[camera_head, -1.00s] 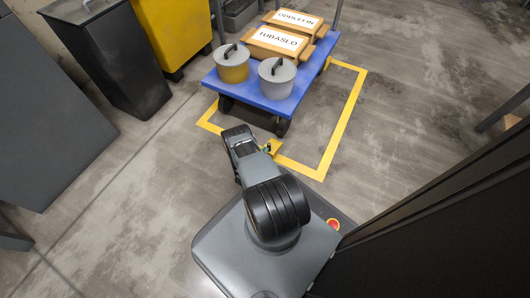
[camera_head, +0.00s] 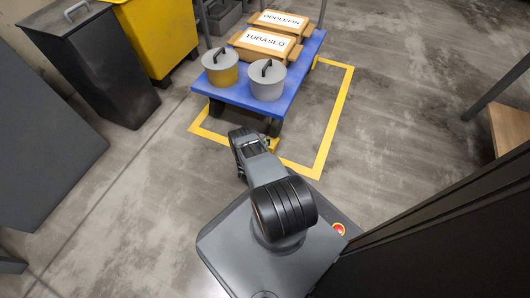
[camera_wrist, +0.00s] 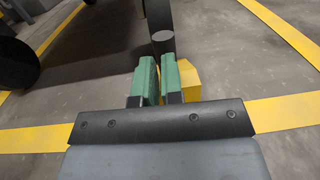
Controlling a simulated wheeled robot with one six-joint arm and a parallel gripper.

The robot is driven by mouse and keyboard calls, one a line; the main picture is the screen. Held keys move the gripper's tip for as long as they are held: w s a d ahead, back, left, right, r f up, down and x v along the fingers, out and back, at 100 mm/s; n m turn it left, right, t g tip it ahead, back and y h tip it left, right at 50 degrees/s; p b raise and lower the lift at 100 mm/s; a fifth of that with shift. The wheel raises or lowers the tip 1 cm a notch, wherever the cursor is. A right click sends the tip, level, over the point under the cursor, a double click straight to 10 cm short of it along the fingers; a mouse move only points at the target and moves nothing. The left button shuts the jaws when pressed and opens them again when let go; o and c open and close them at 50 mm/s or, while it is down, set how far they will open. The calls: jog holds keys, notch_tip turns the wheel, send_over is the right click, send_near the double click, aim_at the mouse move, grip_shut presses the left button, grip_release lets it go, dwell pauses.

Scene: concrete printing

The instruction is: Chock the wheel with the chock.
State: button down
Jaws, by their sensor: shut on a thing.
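The blue cart (camera_head: 292,106) stands inside a yellow floor outline. Its near dark wheel (camera_head: 274,128) also shows at the top middle of the wrist view (camera_wrist: 160,18). The yellow chock (camera_wrist: 188,80) is between and to the right of my gripper's green fingers (camera_wrist: 158,80), partly hidden by them. My gripper is shut on it, low over the floor, just in front of the wheel. In the head view only a bit of the chock (camera_head: 273,146) shows beside my arm. I cannot tell whether chock and wheel touch.
The cart carries a yellow pot (camera_head: 220,68), a grey pot (camera_head: 267,82) and two labelled packages. Another cart wheel (camera_wrist: 15,62) is at left in the wrist view. Dark and yellow bins stand at the upper left. A dark panel is at right. Floor around the outline is clear.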

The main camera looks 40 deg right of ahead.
jog(key=shift+w+d+f, duration=0.2)
jog(key=shift+d, duration=0.25)
jog(key=shift+a, duration=0.25)
jog(key=p+v, duration=0.1)
jog(key=v, duration=0.3)
jog(key=p+v, duration=0.1)
jog(key=v, duration=0.4)
jog(key=r+p+v, duration=0.1)
jog(key=v, duration=0.4)
jog(key=shift+s+a+f+p, duration=0.1)
jog(key=shift+a+p, duration=0.1)
jog(key=shift+p, duration=0.1)
